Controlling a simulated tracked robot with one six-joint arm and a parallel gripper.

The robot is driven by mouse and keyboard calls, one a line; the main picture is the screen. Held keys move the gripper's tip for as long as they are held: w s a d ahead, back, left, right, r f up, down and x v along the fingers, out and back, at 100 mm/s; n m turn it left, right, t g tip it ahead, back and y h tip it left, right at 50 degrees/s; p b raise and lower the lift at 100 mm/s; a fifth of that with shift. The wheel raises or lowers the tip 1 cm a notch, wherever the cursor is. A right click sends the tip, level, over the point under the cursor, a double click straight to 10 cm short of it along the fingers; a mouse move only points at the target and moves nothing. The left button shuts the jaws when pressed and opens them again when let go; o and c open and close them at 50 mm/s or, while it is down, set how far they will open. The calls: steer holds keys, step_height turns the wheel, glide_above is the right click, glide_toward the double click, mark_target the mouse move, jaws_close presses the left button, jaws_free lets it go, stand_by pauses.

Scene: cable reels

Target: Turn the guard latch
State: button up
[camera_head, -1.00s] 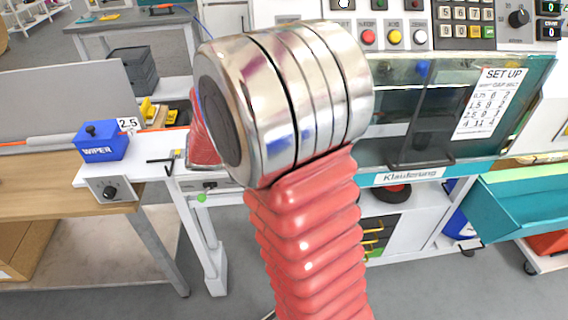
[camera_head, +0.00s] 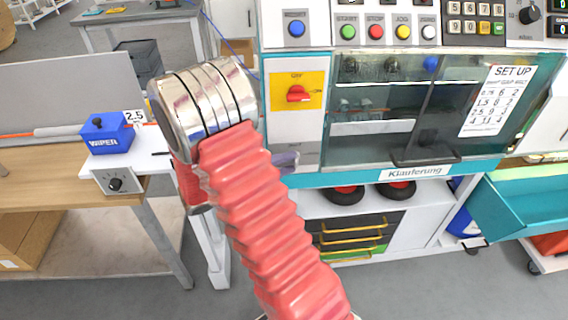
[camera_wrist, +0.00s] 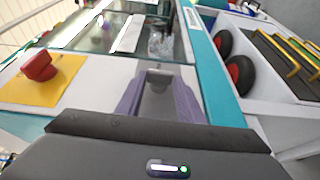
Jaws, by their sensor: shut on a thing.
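My gripper (camera_wrist: 158,100) reaches the lower part of the white switch panel, left of the machine's glass guard. Its two purple-grey fingers are closed on a small grey piece (camera_wrist: 158,82), which I take to be the guard latch. In the head view my gripper (camera_head: 287,162) shows only partly beyond my red arm, and the latch is hidden there. The wrist view does not show clearly how far the latch is turned. The glass guard (camera_head: 410,110) is a tinted window with a dark handle, and it looks closed.
A red rotary switch (camera_head: 298,93) on a yellow plate sits above my gripper; it also shows in the wrist view (camera_wrist: 40,66). Control buttons (camera_head: 376,32) line the top. Drawers with yellow handles (camera_head: 350,237) are below. A blue wiper box (camera_head: 106,134) stands left.

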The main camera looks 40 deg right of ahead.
steer(key=shift+f, duration=0.3)
steer(key=o, duration=1.1)
steer(key=shift+r, duration=0.1)
steer(key=shift+c, duration=0.2)
steer(key=shift+a, duration=0.1)
steer(key=v, duration=1.3)
steer(key=shift+a+f, duration=0.25)
steer(key=shift+a, duration=0.1)
steer(key=shift+n, duration=0.3)
